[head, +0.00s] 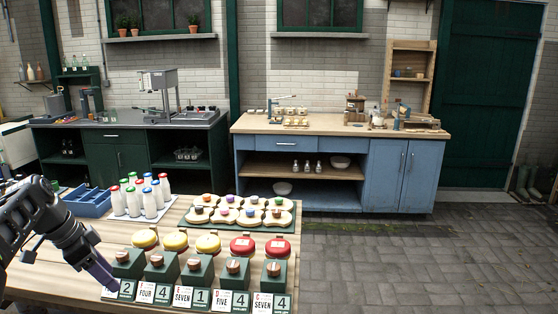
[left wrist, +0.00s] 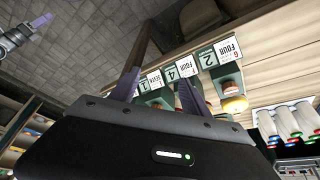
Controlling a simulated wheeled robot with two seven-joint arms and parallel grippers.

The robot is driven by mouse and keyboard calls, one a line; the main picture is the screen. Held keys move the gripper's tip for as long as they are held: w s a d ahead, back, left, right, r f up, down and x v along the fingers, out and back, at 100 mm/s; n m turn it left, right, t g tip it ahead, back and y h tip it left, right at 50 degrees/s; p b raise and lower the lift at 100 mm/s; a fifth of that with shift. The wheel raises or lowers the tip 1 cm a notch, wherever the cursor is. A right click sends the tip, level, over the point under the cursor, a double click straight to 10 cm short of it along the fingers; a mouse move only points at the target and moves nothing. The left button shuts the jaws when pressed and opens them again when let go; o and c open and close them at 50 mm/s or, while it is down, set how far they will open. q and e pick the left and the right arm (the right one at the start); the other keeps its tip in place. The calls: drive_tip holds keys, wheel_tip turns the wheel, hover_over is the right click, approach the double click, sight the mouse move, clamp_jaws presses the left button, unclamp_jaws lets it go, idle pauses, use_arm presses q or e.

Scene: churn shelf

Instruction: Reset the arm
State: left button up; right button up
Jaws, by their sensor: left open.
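My left arm comes in from the left in the head view. Its gripper (head: 98,276) is at the front left of the wooden table (head: 40,279), by the leftmost number card. In the left wrist view my left gripper (left wrist: 158,88) has its two purple fingers spread, with nothing held between them. Another gripper, apparently my right one (left wrist: 42,20), shows at the top left of the left wrist view, away from the table. Its jaw opening cannot be made out.
Green stands (head: 197,271) with number cards line the table's front edge, close to my left gripper. Behind are yellow and red round-topped items (head: 208,243), a tray of cream pieces, white bottles (head: 149,204) and a blue crate (head: 88,207). Paved floor (head: 360,265) right of the table is clear.

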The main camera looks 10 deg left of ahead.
use_arm(q)
drive_tip(key=w+d+f+n, duration=0.15)
drive_tip(key=d+f, duration=0.25)
drive_tip(key=f, duration=0.4)
drive_tip(key=w+d+f+n, duration=0.1)
drive_tip(key=w+d+f, duration=0.1)
drive_tip(key=d+f, duration=0.45)
drive_tip(key=s+d+f+n+g, duration=0.1)
drive_tip(key=s+d+f, duration=0.1)
drive_tip(key=d+f, duration=0.45)
drive_tip(key=s+d+f+n, duration=0.1)
drive_tip(key=d+f+n, duration=0.15)
drive_tip(key=f, duration=0.65)
drive_tip(key=s+d+f+n+g, duration=0.1)
drive_tip(key=s+d+f+n, duration=0.1)
drive_tip(key=s+d+f, duration=1)
drive_tip(key=s+d+n, duration=0.1)
drive_tip(key=s+d, duration=0.2)
drive_tip(key=s, duration=0.4)
drive_tip(key=s+d+f+n+h, duration=0.1)
drive_tip(key=s+d, duration=0.3)
drive_tip(key=s, duration=0.3)
drive_tip(key=shift+s+f+n+g, duration=0.2)
drive_tip(key=shift+s+n+g, duration=0.1)
drive_tip(key=shift+n, duration=0.1)
drive_tip(key=shift+o, duration=0.2)
